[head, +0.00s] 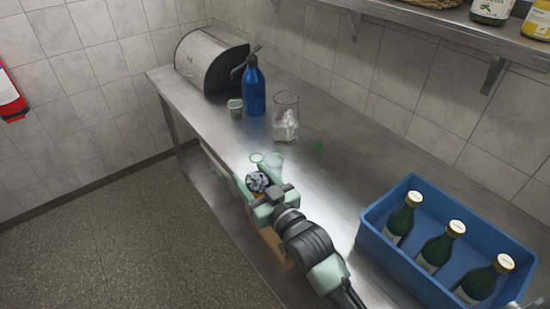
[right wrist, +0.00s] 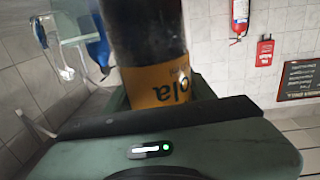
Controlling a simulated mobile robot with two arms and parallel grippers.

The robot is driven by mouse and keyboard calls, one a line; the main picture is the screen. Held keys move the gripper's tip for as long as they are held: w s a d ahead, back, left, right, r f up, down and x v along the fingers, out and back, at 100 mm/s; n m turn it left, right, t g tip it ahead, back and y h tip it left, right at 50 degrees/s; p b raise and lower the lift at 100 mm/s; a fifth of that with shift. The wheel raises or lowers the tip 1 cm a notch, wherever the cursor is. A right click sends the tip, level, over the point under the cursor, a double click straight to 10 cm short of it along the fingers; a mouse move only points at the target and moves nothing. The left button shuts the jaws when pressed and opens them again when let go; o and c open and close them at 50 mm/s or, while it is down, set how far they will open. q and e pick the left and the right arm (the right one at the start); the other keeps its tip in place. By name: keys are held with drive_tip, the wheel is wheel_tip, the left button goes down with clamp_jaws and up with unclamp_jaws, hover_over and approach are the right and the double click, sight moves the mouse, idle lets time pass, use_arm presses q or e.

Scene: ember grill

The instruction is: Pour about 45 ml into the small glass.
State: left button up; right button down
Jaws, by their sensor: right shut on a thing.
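My right gripper (head: 262,196) is shut on a dark cylindrical cola container with an orange label (right wrist: 157,85) reading "ola". In the head view its dark, pale-flecked upper end (head: 257,181) shows between the fingers, and the gripper hides most of the rest. A small clear glass (head: 274,163) stands on the steel counter just beyond the gripper, partly hidden by it. A thin pale-green ring (head: 256,157) shows beside it; I cannot tell whether it is a rim. I cannot make out any liquid in the small glass. My left gripper is not in view.
A tall glass (head: 285,120) with ice-like contents, a blue siphon bottle (head: 254,92) and a small pale cup (head: 235,108) stand farther back. A blue crate (head: 408,257) with green bottles is at right. The steel counter (head: 345,165) is mostly clear between.

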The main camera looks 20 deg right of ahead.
drive_tip(key=w+f+y, duration=0.1)
drive_tip(key=w, duration=0.7)
drive_tip(key=shift+w+n, duration=0.25)
drive_tip(key=shift+n, duration=0.15)
drive_tip(key=shift+s, duration=0.1)
drive_tip(key=shift+m+g+p, duration=0.3)
drive_tip(key=shift+m, duration=0.1)
drive_tip(key=shift+s+a+f+m+g+y+p, duration=0.3)
drive_tip(key=shift+f+m+g, duration=0.45)
drive_tip(key=shift+m, duration=1.15)
drive_tip(key=shift+s+a+f+m+g+y+p, duration=0.2)
drive_tip(key=shift+a+f+m+g, duration=0.25)
drive_tip(key=shift+f+m, duration=1)
drive_tip(key=shift+s+a+f+m+g+y+p, duration=0.15)
drive_tip(key=shift+a+f+m+g+y, duration=0.35)
drive_tip(key=shift+m, duration=1.85)
drive_tip(key=shift+d+r+m+p, duration=0.3)
drive_tip(key=shift+r+p, duration=0.2)
drive_tip(key=shift+w+d+r+m+g+p, duration=0.1)
drive_tip(key=shift+r+m+g+p, duration=0.2)
drive_tip(key=shift+r+m+p, duration=0.2)
